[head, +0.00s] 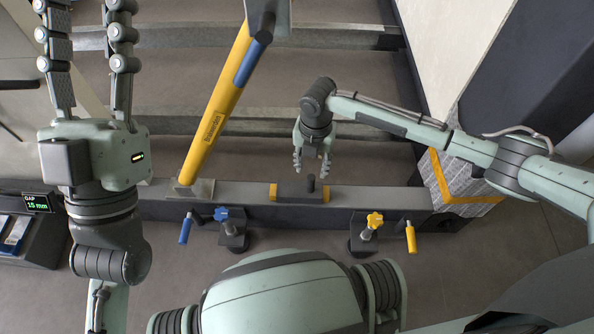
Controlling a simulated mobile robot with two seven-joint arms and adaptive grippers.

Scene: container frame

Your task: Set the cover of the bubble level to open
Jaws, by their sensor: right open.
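The bubble level (287,193) is a small dark box with yellow ends on the grey front beam of the frame. Its dark cover seems to lie over the top, and a short dark post (311,184) stands up on it, right of the middle. No vial shows. My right gripper (312,171) is open, its two fingers pointing down the picture on either side of the post's line. I cannot tell whether they touch the level. My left gripper (91,30) is large at the upper left, fingers apart and empty, well away from the level.
A yellow strut (222,105) with a blue rod rises from the beam (370,196) left of the level. A blue-handled clamp (230,228) and a yellow-handled clamp (372,230) stand before the beam. A display (38,203) at left reads GAP 15 mm.

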